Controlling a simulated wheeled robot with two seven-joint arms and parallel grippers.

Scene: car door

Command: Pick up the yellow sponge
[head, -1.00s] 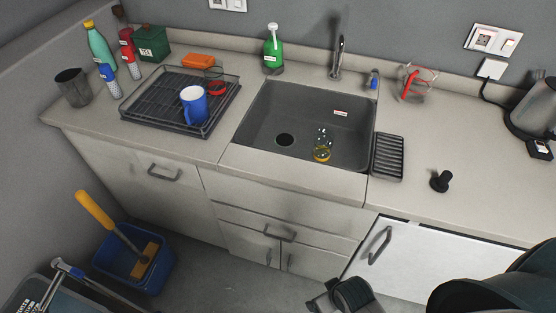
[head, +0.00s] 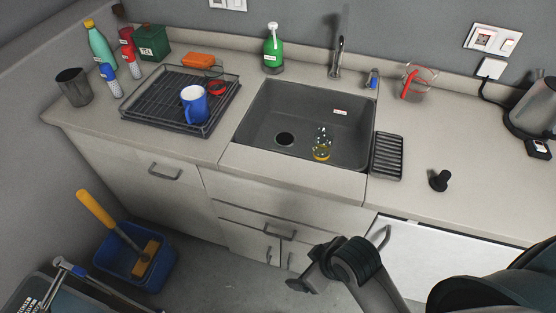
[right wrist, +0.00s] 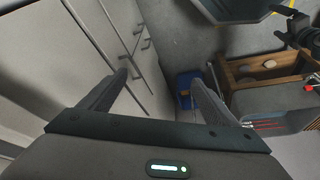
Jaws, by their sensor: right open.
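I cannot clearly make out a yellow sponge. A clear glass (head: 322,145) with yellow at its bottom stands in the dark sink (head: 262,112); what the yellow is cannot be told. An orange block (head: 198,60) lies at the back of the counter, behind the drying rack. My right gripper (head: 299,285) is low in front of the cabinets, well below the sink and away from these things. In the right wrist view its two fingers (right wrist: 158,88) are apart with nothing between them. My left gripper is not in view.
A drying rack (head: 150,112) holds a blue mug (head: 193,105). A green soap bottle (head: 273,50) and faucet (head: 338,58) stand behind the sink. A black stopper (head: 440,180) is on the right counter. A blue bucket (head: 115,262) with a yellow-handled tool sits on the floor.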

